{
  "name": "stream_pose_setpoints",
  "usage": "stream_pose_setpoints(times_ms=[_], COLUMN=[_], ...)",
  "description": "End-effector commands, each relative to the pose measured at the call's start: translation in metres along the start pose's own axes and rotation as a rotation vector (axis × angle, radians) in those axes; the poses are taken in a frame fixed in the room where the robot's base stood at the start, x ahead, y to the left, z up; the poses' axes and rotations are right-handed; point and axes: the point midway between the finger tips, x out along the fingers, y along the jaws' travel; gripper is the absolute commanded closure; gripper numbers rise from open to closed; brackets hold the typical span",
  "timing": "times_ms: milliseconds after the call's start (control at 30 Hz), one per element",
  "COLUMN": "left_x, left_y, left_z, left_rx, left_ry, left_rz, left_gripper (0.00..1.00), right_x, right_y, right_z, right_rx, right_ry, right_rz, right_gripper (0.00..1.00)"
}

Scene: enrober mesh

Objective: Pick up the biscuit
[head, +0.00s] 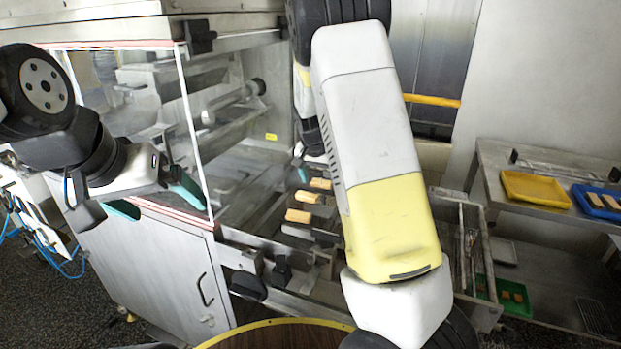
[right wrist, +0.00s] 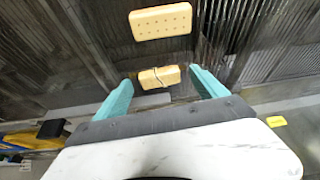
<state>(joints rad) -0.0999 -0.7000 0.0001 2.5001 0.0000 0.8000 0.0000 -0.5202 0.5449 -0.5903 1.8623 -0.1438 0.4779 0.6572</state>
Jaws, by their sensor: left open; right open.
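Several tan biscuits lie on the machine's mesh belt, among them a near biscuit (head: 298,216) in the head view. In the right wrist view, a whole rectangular biscuit (right wrist: 160,21) with rows of holes lies beyond my fingertips. A second biscuit (right wrist: 154,79), with a dark crack across it, lies between the teal fingers of my right gripper (right wrist: 161,78), with gaps at both sides. My right gripper is open and mostly hidden behind my arm in the head view. My left gripper (head: 155,198) is open and empty, in front of the machine's clear panel.
The clear panel (head: 135,130) and metal frame enclose the belt's left side. On the right, a side table holds a yellow tray (head: 535,188) and a blue tray (head: 600,203) with biscuits. A green tray (head: 490,287) with biscuits sits lower. A round wooden top (head: 280,337) is at the front.

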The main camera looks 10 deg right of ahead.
Motion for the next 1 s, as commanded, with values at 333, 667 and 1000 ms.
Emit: stream_pose_setpoints(times_ms=[333,667,1000], left_x=[0.0,0.0,0.0], left_y=[0.0,0.0,0.0], left_z=[0.0,0.0,0.0], left_rx=[0.0,0.0,0.0], left_ry=[0.0,0.0,0.0], left_rz=[0.0,0.0,0.0], left_gripper=[0.05,0.05,0.05], right_x=[0.002,0.002,-0.011], right_y=[-0.001,-0.001,-0.001], right_z=[0.0,0.0,-0.006], right_rx=[-0.001,-0.001,-0.001], right_ry=[0.001,0.001,0.002], right_rz=[-0.001,-0.001,-0.003], right_gripper=[0.36,0.67,0.67])
